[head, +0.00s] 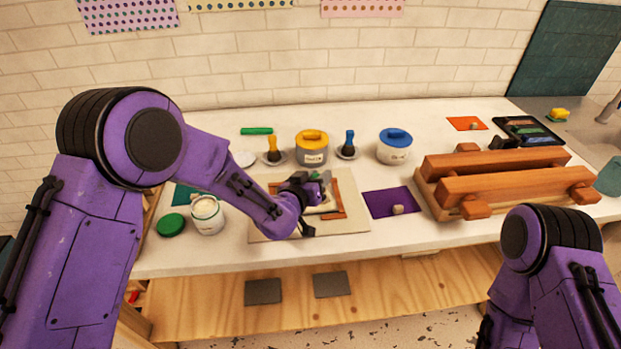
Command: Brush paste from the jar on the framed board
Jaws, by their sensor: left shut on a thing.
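The framed board (358,214), with an orange-brown frame, lies on a pale base sheet (270,232) at the middle of the table. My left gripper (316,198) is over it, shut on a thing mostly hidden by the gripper. A small green part of it shows, seemingly a brush (315,176); its bristles and any contact with the board cannot be made out. The open white jar (207,218) with pale contents stands left of the board, its green lid (171,225) beside it. My right arm is at the lower right; its gripper is out of frame.
Yellow-lidded (312,150) and blue-lidded (394,148) pots stand behind the board. A yellow brush (273,150) and a blue brush (347,145) stand on saucers. A purple sheet (380,204) and a wooden press (500,180) are to the right.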

